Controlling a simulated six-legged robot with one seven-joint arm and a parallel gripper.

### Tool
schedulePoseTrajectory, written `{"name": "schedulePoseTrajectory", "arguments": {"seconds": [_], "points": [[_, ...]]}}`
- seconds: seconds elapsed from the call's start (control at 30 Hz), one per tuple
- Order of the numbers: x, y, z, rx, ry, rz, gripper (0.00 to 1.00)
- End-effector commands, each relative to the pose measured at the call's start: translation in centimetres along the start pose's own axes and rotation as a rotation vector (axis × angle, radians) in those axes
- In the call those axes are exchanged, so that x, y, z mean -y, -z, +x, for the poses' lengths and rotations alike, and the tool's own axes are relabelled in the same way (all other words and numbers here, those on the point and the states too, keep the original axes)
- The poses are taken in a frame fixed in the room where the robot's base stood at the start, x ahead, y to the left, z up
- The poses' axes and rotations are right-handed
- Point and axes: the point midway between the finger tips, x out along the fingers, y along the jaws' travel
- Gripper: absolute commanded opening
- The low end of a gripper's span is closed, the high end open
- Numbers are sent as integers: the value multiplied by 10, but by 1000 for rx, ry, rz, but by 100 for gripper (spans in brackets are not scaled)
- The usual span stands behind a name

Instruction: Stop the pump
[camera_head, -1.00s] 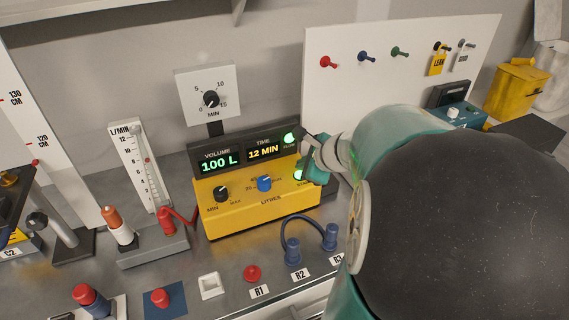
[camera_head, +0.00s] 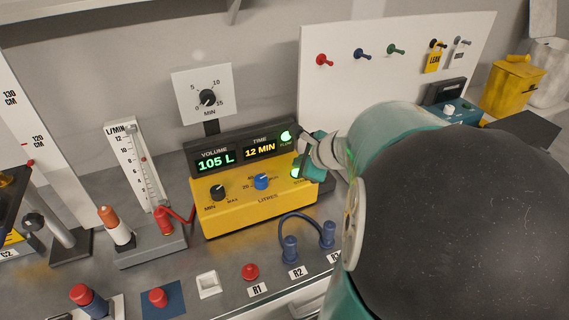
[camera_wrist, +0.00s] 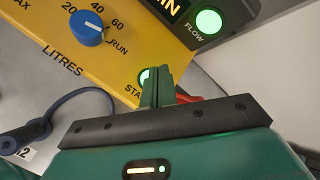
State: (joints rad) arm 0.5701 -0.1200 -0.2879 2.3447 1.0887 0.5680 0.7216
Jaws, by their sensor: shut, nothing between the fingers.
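The yellow pump unit (camera_head: 235,212) stands on the bench with a dark display reading 105 L and 12 MIN. Its round FLOW light (camera_head: 286,137) glows green; it also shows in the wrist view (camera_wrist: 208,22). A green-lit button (camera_wrist: 146,78) with a label beginning "STA" is partly hidden behind my gripper (camera_wrist: 157,75). My gripper (camera_head: 303,172) is shut and empty, its fingertips at this button; I cannot tell whether they touch it.
A dial panel (camera_head: 207,98) stands behind the pump. A flowmeter (camera_head: 139,170) is at its left. A blue looped hose (camera_head: 290,248), a red button (camera_head: 250,271) and a white switch (camera_head: 208,284) are in front. A pegboard (camera_head: 345,100) with a LEAK tag is behind.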

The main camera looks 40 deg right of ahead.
Motion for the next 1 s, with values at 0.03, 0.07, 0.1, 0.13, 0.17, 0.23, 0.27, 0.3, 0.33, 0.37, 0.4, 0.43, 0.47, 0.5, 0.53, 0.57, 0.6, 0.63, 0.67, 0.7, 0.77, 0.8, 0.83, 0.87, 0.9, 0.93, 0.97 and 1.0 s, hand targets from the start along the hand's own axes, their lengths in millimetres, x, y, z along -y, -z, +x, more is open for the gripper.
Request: {"name": "schedulePoseTrajectory", "arguments": {"seconds": [0.03,0.07,0.1,0.13,0.17,0.23,0.27,0.3,0.33,0.37,0.4,0.43,0.47,0.5,0.53,0.57,0.6,0.63,0.67,0.7,0.77,0.8,0.83,0.87,0.9,0.93,0.97,1.0], "points": [[0,0,0,0,0,0,0],[0,0,0,0,0,0,0],[0,0,0,0,0,0,0],[0,0,0,0,0,0,0],[0,0,0,0,0,0,0],[0,0,0,0,0,0,0],[0,0,0,0,0,0,0],[0,0,0,0,0,0,0],[0,0,0,0,0,0,0],[0,0,0,0,0,0,0],[0,0,0,0,0,0,0],[0,0,0,0,0,0,0],[0,0,0,0,0,0,0],[0,0,0,0,0,0,0],[0,0,0,0,0,0,0],[0,0,0,0,0,0,0],[0,0,0,0,0,0,0],[0,0,0,0,0,0,0],[0,0,0,0,0,0,0],[-1,1,1,0,-1,0,0],[-2,2,2,0,-1,0,0],[-3,2,3,0,-1,1,0],[-3,3,4,0,-1,1,0],[-4,4,5,0,0,1,0],[-4,4,6,0,0,0,0],[-4,4,6,0,0,0,0],[-4,4,6,0,0,0,0],[-4,4,6,0,0,-1,0]]}}
